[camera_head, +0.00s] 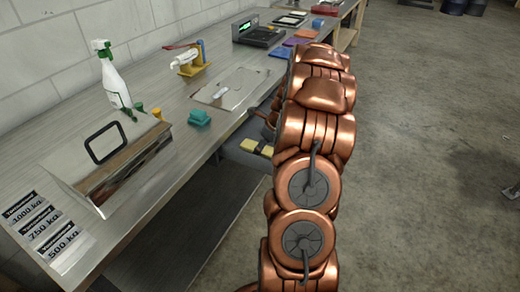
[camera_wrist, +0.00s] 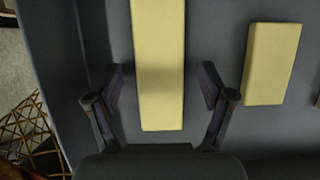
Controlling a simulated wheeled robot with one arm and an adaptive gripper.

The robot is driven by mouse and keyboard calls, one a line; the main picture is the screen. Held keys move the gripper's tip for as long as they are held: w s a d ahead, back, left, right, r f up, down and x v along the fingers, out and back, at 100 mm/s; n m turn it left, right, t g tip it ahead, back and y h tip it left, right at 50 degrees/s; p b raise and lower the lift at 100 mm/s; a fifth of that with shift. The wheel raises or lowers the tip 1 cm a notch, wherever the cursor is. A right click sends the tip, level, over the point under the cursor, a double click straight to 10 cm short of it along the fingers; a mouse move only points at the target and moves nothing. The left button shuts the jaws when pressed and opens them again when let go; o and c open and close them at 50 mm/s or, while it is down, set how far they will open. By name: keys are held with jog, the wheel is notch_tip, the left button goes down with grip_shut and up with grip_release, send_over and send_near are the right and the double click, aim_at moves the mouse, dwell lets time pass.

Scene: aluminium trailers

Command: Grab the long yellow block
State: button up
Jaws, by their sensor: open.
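In the wrist view a long yellow block (camera_wrist: 159,65) lies on a dark grey surface, running up out of the top of the picture. My gripper (camera_wrist: 168,80) is open, with one finger on each side of the block's near part; a gap shows on both sides. I cannot tell the height of the fingertips over the surface. A shorter yellow block (camera_wrist: 271,64) lies to the right, outside the right finger. In the head view, yellow blocks (camera_head: 257,147) show small in a grey bin (camera_head: 236,151) beside the bench, partly hidden by my arm.
The concrete floor (camera_head: 420,150) at the right is mostly clear. A grey wall (camera_wrist: 68,60) rises left of the block.

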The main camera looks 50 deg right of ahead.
jog(key=c, duration=0.9)
jog(key=shift+r, duration=0.15)
